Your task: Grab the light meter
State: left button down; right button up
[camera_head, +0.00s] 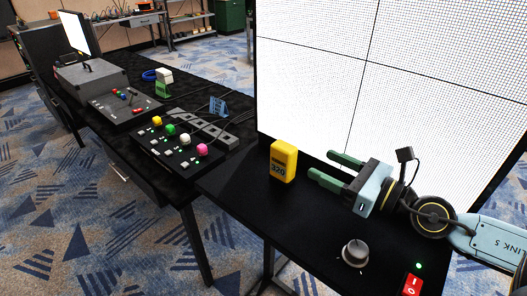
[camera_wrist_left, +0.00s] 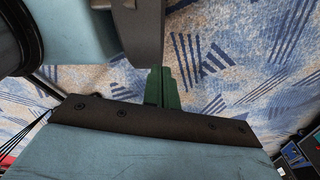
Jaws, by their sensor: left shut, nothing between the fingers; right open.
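A yellow boxy device with a dark display reading 320, which looks like the light meter (camera_head: 284,161), stands upright on the black table in front of the big screen. My right gripper (camera_head: 322,165) is open and empty to the right of it, its green fingers pointing left toward it. A gap shows between the fingertips and the yellow device. My left gripper (camera_wrist_left: 162,73) shows only in the left wrist view; its green fingers are together with nothing between them, above the patterned carpet.
A grey knob (camera_head: 355,253) and a red switch (camera_head: 412,284) are on the near right of the table. The bright video wall (camera_head: 400,80) rises close behind. A panel with coloured buttons (camera_head: 182,146), a blue sign (camera_head: 218,106) and a grey case (camera_head: 92,78) stand on the left bench.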

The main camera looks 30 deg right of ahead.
aim_at(295, 152)
jog(key=p+x, duration=0.6)
jog(key=x, duration=0.1)
jog(key=shift+w+a+r, duration=0.1)
jog(key=shift+w+a, duration=0.3)
jog(key=shift+w, duration=0.2)
jog(key=shift+f+p+x, duration=0.2)
jog(key=shift+p+x, duration=0.1)
jog(key=shift+x, duration=0.5)
jog(key=shift+f+p+x, duration=0.2)
jog(key=shift+p+x, duration=0.05)
jog(key=shift+x, duration=0.55)
jog(key=shift+f+p+x, duration=0.15)
jog(key=shift+p+x, duration=0.15)
jog(key=shift+x, duration=0.45)
pick_arm(q)
notch_tip(295, 152, up, 7)
jog(key=s+d, duration=0.1)
jog(key=s, duration=0.1)
jog(key=shift+s+r, duration=0.15)
jog(key=shift+s, duration=0.05)
pick_arm(e)
jog(key=shift+a, duration=0.1)
jog(key=shift+c, duration=0.5)
pick_arm(q)
jog(key=shift+d, duration=0.1)
pick_arm(e)
jog(key=c, duration=1.1)
